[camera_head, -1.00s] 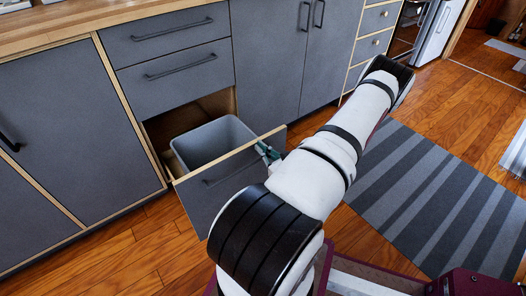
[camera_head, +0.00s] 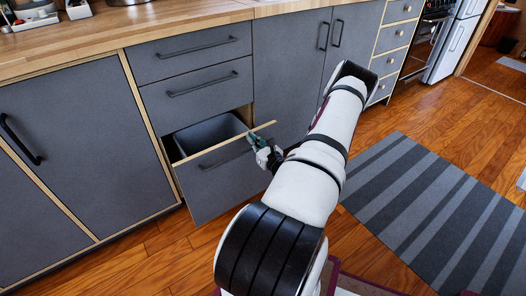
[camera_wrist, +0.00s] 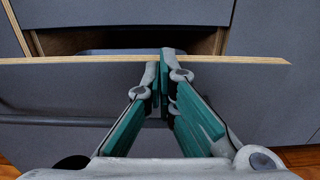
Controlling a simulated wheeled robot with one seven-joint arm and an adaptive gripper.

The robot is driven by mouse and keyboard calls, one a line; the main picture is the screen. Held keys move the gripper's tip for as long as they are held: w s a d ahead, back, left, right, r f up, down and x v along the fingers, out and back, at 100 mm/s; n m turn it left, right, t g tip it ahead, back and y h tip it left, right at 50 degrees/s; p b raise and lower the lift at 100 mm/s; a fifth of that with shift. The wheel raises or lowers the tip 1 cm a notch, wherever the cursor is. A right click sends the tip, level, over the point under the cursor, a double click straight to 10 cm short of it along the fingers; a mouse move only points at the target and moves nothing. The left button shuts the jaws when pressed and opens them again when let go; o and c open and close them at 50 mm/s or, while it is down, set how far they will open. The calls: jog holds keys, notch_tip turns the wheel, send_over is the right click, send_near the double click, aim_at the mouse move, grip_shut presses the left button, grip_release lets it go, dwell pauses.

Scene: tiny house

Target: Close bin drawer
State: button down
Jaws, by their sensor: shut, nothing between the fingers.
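The bin drawer (camera_head: 222,178) is the low grey drawer with a pale wood top edge, and it stands partly open. A grey bin (camera_head: 207,135) sits inside it, its front part hidden by the drawer front. My gripper (camera_head: 254,141) is at the right part of the drawer front, near its top edge. In the wrist view my gripper (camera_wrist: 163,88) is shut and empty, its fingertips together at the drawer front (camera_wrist: 65,90), overlapping the wood edge. They appear to touch it. The drawer's dark bar handle (camera_wrist: 50,118) is left of the fingers.
Two shut drawers (camera_head: 190,60) are above the bin drawer. Shut cabinet doors (camera_head: 80,135) stand to the left and more (camera_head: 295,75) to the right. A striped grey rug (camera_head: 430,200) lies on the wooden floor at right. A wooden worktop (camera_head: 120,35) runs above.

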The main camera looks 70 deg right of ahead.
jog(key=b+x, duration=0.1)
jog(key=x, duration=1.2)
jog(key=shift+w, duration=0.15)
